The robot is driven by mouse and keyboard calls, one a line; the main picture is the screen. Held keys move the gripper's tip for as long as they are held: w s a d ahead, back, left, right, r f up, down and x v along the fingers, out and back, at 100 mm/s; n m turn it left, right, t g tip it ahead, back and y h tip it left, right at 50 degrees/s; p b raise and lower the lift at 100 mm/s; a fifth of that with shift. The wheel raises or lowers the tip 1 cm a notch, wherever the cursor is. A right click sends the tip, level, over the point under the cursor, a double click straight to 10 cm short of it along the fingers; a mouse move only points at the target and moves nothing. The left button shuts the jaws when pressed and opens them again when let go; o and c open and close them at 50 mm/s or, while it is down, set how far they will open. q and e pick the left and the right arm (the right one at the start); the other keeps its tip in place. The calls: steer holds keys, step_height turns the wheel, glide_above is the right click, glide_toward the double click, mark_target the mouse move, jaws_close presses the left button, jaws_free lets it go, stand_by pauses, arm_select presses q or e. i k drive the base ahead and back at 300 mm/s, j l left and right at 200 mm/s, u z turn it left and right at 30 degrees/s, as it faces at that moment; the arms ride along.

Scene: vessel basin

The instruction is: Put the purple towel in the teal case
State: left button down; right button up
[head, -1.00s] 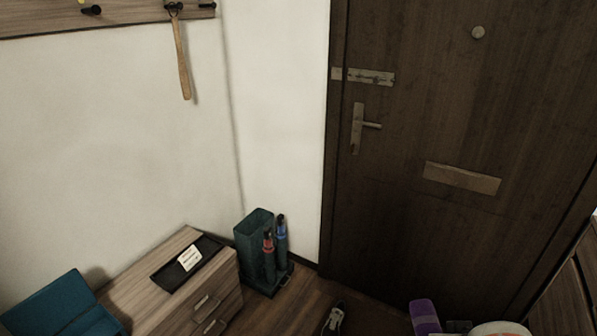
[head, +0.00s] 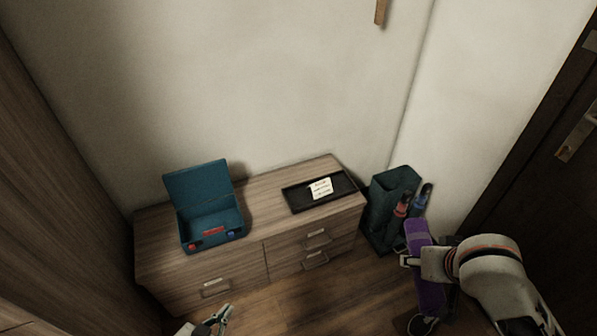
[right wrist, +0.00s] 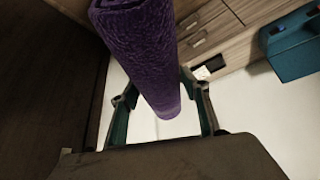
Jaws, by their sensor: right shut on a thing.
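The purple towel (head: 426,268) is a rolled, fuzzy cylinder at the right of the head view. My right gripper (head: 408,259) is shut on it. In the right wrist view the towel (right wrist: 140,50) runs between the two fingers of the right gripper (right wrist: 160,110). The teal case (head: 208,222) stands with its lid up on the left part of the wooden dresser, well left of the towel. A corner of it also shows in the right wrist view (right wrist: 295,45). My left gripper (head: 222,316) is at the bottom edge of the head view, below the dresser front, open and empty.
The wooden dresser (head: 262,195) also bears a black tray (head: 300,199) with a white card (head: 320,188). A dark teal stand (head: 392,190) with umbrellas is right of the dresser, close behind the towel. The dark door (head: 545,170) is at far right.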

mark_target(215, 225)
steer(key=i+u, duration=0.15)
steer(key=u, duration=0.25)
steer(key=i+l+u, duration=0.1)
steer(key=u, duration=0.25)
steer(key=i+l+u, duration=0.15)
steer(key=u, duration=0.25)
steer(key=i+l+u, duration=0.25)
steer(key=u, duration=0.2)
steer(key=i+l+u, duration=0.2)
steer(key=l+u, duration=0.3)
